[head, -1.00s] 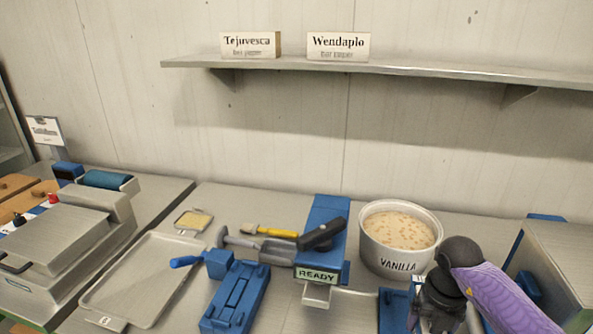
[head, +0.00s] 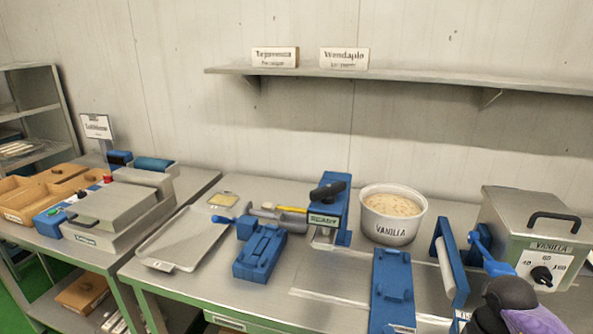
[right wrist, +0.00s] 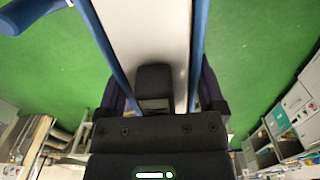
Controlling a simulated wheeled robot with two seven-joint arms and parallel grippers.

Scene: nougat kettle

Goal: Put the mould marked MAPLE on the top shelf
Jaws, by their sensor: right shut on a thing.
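My right gripper (right wrist: 155,85) is shut on a long pale piece with blue edges (right wrist: 150,35), which fills the middle of the right wrist view. In the head view a blue-edged pale piece (head: 447,262) stands tilted beside my right arm and looks like the same thing. I cannot read MAPLE on it or anywhere else. My right gripper's fingertips are hidden in the head view. A grey wall shelf (head: 420,84) holds two signs, Tejuvesca (head: 275,57) and Wendaplo (head: 344,58). My left gripper is out of view.
A white VANILLA tub (head: 392,232) stands behind a flat blue fixture (head: 391,290). A steel VANILLA machine (head: 535,235) with a blue lever is close to my right arm. A READY press (head: 330,212) and a tray (head: 180,245) are left. A rack (head: 42,85) stands far left. The wall shelf's right part is bare.

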